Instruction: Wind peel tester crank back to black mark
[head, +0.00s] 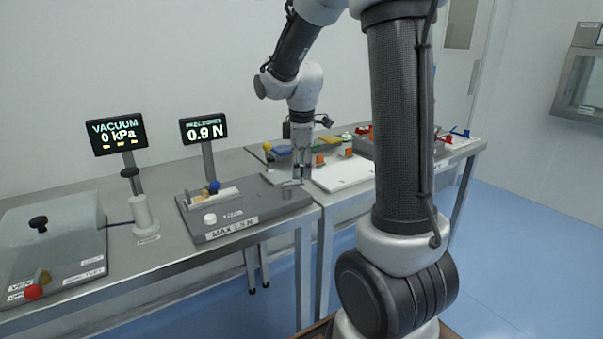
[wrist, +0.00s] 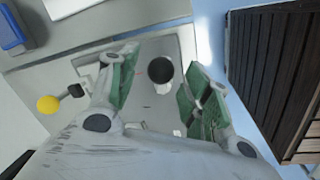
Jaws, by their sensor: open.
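The peel tester (head: 240,222) is a grey slab marked MAX 1.5 N, on the bench in the head view. Its display (head: 204,130) reads 0.9 N. My gripper (head: 301,178) points down over the slab's right end, where the small grey crank (head: 291,184) shows. In the wrist view my gripper (wrist: 160,68) has its green-padded fingers apart. A dark round knob (wrist: 160,69), apparently the crank's handle, shows between them with gaps on both sides. A thin red line (wrist: 138,73) lies left of the knob. I cannot make out the black mark with certainty.
A vacuum display (head: 118,133) and a grey chamber (head: 50,245) stand to the left. A yellow ball knob (head: 267,147) and a white board (head: 345,174) with orange pieces are on the bench behind and right. The blue floor (head: 520,250) is open at right.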

